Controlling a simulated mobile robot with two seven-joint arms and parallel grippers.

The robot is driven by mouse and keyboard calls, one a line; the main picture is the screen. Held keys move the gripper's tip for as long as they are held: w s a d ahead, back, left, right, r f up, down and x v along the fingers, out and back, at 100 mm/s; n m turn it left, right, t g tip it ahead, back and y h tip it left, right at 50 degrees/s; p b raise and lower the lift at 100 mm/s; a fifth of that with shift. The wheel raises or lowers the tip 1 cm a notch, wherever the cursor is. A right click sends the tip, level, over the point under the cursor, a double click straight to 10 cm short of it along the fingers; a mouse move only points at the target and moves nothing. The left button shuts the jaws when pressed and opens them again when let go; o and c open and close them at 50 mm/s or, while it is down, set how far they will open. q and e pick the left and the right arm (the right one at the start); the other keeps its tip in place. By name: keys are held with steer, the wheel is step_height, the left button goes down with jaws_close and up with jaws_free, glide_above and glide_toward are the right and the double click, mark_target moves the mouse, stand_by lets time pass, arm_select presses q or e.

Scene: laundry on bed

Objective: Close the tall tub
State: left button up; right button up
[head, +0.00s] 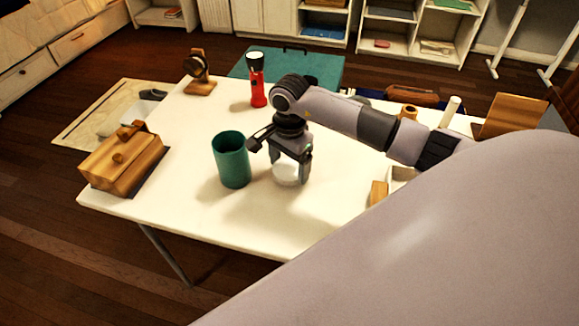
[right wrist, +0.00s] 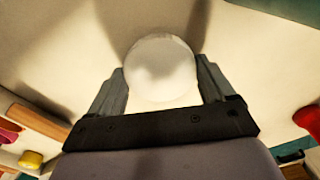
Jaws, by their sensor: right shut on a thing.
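The tall tub (head: 231,161) is a teal open-topped cylinder standing upright on the white table. Its top is uncovered. A round white lid (head: 287,173) is just right of the tub, at or close to the tabletop; I cannot tell whether it touches the table. My right gripper (head: 291,163) points down and is shut on this white lid. In the right wrist view the lid (right wrist: 161,68) shows between the two fingers (right wrist: 163,88). My left gripper is not in view.
On the white table (head: 190,223) stand a wooden box (head: 122,163) at left, a red flashlight (head: 256,82) and a wooden stand (head: 199,75) behind. A small wooden block (head: 378,193) and a white tray (head: 400,175) are at right. The table's front left is clear.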

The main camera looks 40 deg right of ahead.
mark_target(290, 168)
step_height(290, 168, up, 19)
steer(key=shift+f, duration=0.15)
